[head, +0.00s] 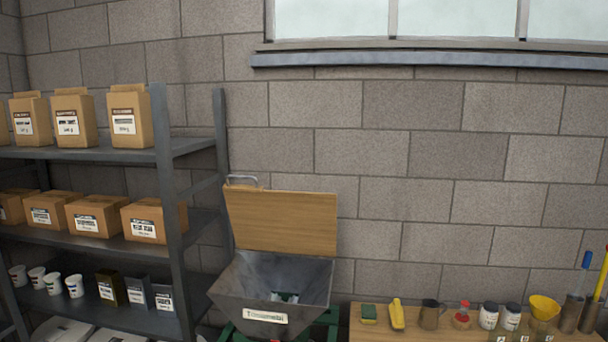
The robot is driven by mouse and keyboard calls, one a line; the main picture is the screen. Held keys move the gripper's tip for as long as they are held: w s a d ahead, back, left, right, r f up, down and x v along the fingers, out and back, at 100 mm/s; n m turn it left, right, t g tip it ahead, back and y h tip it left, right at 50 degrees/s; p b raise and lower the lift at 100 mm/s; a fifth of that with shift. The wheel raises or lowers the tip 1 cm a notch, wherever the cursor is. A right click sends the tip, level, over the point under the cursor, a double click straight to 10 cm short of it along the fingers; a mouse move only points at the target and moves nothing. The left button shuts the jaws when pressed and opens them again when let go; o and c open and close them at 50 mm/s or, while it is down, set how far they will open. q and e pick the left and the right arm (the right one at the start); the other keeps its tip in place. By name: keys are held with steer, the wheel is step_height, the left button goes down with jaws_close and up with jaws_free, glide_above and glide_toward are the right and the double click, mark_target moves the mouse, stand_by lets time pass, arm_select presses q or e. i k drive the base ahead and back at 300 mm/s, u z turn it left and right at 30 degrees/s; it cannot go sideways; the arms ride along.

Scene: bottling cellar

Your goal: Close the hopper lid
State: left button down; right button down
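The hopper (230,290) is a dark grey metal bin with a white label on its sloping front, standing right of the shelving. Its wooden lid (290,222) is open, raised up and tilted back at the hopper's rear edge. A metal handle (241,180) shows at the lid's top left. A small pale and dark item lies at the bottom inside the hopper; I cannot tell what it is. Neither of my grippers is in the head view.
Grey shelving (168,200) with bags, boxes and cups stands close on the hopper's left. A wooden table (380,331) on the right holds a sponge (369,314), a yellow funnel (544,307), jars and brushes. The block wall is behind. A green frame (325,325) is under the hopper.

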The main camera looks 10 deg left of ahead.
mark_target(303, 223)
steer(key=z, duration=0.7)
steer(key=i, duration=0.85)
steer(key=u, duration=0.6)
